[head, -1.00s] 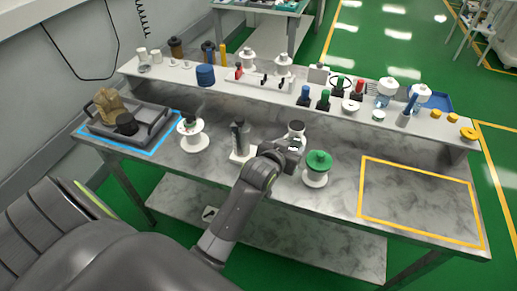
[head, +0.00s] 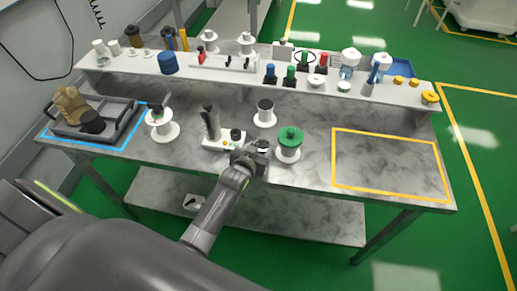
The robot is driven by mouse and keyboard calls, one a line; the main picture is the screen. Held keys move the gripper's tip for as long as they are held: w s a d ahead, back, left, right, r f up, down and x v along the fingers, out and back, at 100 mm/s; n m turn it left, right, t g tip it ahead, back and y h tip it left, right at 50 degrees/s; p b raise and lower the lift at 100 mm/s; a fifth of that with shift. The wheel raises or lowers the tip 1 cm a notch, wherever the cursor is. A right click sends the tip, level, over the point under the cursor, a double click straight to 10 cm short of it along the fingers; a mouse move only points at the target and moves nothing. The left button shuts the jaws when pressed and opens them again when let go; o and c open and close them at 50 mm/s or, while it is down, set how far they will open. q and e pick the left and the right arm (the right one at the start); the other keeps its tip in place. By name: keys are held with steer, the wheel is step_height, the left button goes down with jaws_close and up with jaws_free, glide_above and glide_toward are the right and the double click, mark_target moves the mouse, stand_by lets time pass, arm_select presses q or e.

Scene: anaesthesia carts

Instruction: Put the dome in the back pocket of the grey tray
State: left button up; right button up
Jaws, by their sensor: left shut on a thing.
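The grey tray (head: 122,124) lies at the left end of the bench, inside a blue outline. It holds a tan, lumpy item (head: 71,106) and a black round item (head: 92,122); its separate pockets are hard to make out. My left gripper (head: 258,148) is over the front middle of the bench, well to the right of the tray. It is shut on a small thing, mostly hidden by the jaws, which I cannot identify. I cannot tell which item is the dome. My right gripper is not in view.
A raised shelf (head: 215,78) with many small items runs along the back. The yellow-outlined area (head: 390,165) at right is empty.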

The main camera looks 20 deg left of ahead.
arm_select(q)
steer(key=shift+f, duration=0.2)
steer(key=o, duration=0.7)
steer(key=shift+r, duration=0.1)
